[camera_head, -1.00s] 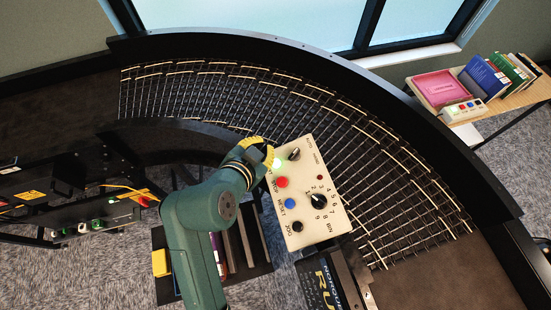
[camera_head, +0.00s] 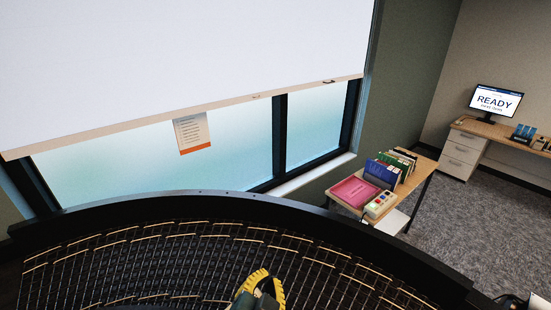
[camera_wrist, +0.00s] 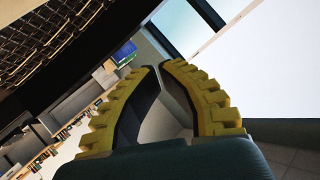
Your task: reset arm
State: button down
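My gripper (camera_head: 271,274) shows at the bottom edge of the head view, raised in front of the curved roller conveyor (camera_head: 190,250). Most of my arm is out of the frame. In the wrist view my gripper (camera_wrist: 160,66) has two yellow ribbed fingers whose tips come almost together. Nothing is held between them. The button panel is not visible in either current view.
A wooden side table (camera_head: 424,166) at right holds a pink tray (camera_head: 354,191), books (camera_head: 382,172) and a small button box (camera_head: 380,204). Behind are windows with a lowered white blind (camera_head: 180,60). A monitor (camera_head: 496,100) reading READY stands on a far desk.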

jog(key=s+d+r+t, duration=0.1)
jog(key=d+r+t, duration=0.2)
jog(key=d+r, duration=0.75)
jog(key=s+r+n+t, duration=0.3)
jog(key=s+r+n, duration=0.1)
jog(key=r, duration=0.4)
jog(key=s+a+r+n+t+y, duration=0.1)
jog(key=s+r+n+t, duration=0.2)
jog(key=s+r, duration=0.2)
notch_tip(320, 180, up, 3)
jog(key=shift+a+f+n+y+p, duration=0.1)
jog(key=shift+a+n+y+p, duration=0.2)
jog(key=shift+n+p, duration=0.1)
dwell(0.7)
